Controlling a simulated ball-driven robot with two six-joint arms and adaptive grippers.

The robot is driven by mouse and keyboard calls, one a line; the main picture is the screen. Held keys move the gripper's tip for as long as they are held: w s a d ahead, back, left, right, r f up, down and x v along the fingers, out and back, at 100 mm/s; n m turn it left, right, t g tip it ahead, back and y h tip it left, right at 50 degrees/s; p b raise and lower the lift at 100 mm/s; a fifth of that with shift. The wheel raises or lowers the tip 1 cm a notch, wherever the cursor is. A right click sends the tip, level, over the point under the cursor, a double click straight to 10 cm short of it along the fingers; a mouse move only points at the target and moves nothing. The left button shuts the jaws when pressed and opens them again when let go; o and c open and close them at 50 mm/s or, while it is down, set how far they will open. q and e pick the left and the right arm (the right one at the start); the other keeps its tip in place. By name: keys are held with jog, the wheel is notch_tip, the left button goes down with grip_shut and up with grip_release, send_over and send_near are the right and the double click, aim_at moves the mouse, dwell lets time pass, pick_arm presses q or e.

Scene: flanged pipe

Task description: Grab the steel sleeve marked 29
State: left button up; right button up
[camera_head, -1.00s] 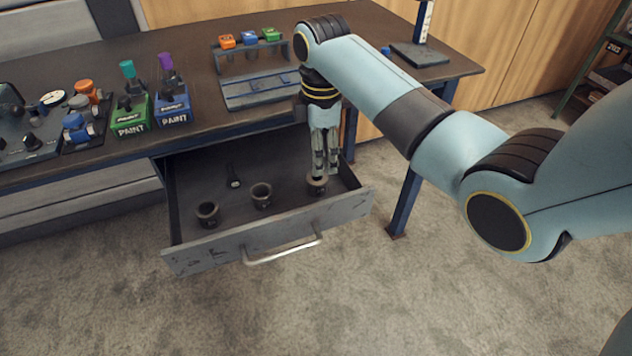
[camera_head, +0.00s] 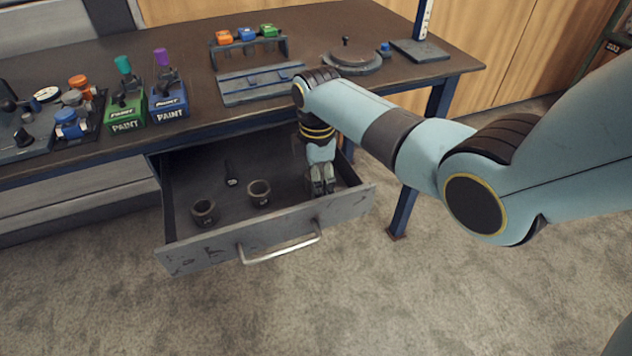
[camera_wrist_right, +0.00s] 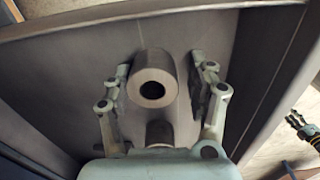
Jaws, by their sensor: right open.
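Two short, dark steel sleeves stand in the open drawer in the head view, one at the left (camera_head: 205,212) and one in the middle (camera_head: 259,193). Their marks are too small to read. My right gripper (camera_head: 322,180) is down in the drawer's right part and hides what is under it there. In the right wrist view a sleeve (camera_wrist_right: 155,80) with a round bore lies between the two spread fingers of my right gripper (camera_wrist_right: 160,68), with a gap on each side. No number can be read on it.
The drawer (camera_head: 200,250) has a raised front wall with a handle (camera_head: 280,247). The bench (camera_head: 200,50) above carries paint boxes (camera_head: 168,100), a slotted rack (camera_head: 262,85) and a round plate (camera_head: 352,61).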

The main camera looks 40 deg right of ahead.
grip_shut()
dwell(0.4)
jog(key=shift+r, duration=0.15)
